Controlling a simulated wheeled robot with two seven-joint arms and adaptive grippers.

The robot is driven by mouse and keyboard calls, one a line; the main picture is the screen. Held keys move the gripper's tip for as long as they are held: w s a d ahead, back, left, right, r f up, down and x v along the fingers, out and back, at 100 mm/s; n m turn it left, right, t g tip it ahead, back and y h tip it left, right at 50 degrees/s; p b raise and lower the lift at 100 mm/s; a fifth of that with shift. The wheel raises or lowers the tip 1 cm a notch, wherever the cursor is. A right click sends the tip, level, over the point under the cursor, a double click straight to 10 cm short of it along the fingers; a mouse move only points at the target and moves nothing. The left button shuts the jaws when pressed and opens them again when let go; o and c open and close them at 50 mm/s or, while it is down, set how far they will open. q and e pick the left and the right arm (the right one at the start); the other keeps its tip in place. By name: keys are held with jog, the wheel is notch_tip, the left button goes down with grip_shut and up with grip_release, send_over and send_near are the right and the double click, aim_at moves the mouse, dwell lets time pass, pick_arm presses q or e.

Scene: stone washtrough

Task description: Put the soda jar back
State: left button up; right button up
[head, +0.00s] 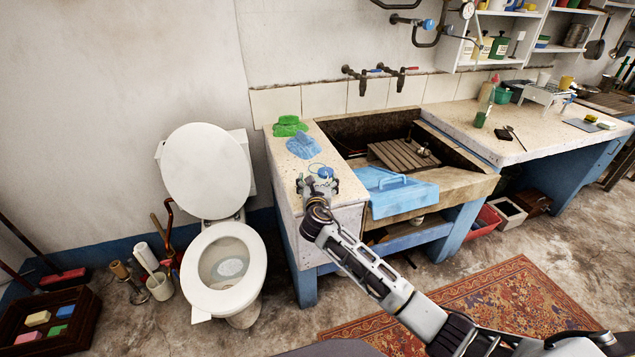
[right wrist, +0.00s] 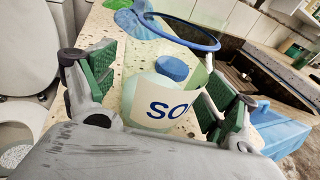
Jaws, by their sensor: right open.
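In the right wrist view the green-padded fingers of my right gripper (right wrist: 150,95) are open, one on each side of the jar. Gaps seem to show beside the jar; contact is hard to tell. My left gripper is not in view.
A blue cloth or patch (head: 303,146) and a green one (head: 290,126) lie farther back on the ledge. The trough (head: 345,130) with a blue board (head: 404,199) is to the right. A toilet (head: 228,270) stands to the left. The right counter (head: 475,118) holds several items.

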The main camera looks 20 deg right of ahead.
jog(key=shift+r, duration=0.1)
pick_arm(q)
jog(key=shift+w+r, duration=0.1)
pick_arm(e)
jog(key=shift+s, duration=0.1)
jog(key=shift+s+a, duration=0.1)
jog(key=shift+s, duration=0.1)
jog(key=shift+s+r, duration=0.1)
jog(key=shift+s, duration=0.25)
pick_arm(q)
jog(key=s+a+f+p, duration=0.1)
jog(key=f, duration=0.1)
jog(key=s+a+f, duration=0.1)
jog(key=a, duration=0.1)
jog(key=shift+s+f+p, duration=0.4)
pick_arm(e)
jog(key=v, duration=1)
jog(key=shift+s, duration=0.3)
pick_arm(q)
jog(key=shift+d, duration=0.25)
pick_arm(e)
jog(key=shift+a, duration=0.15)
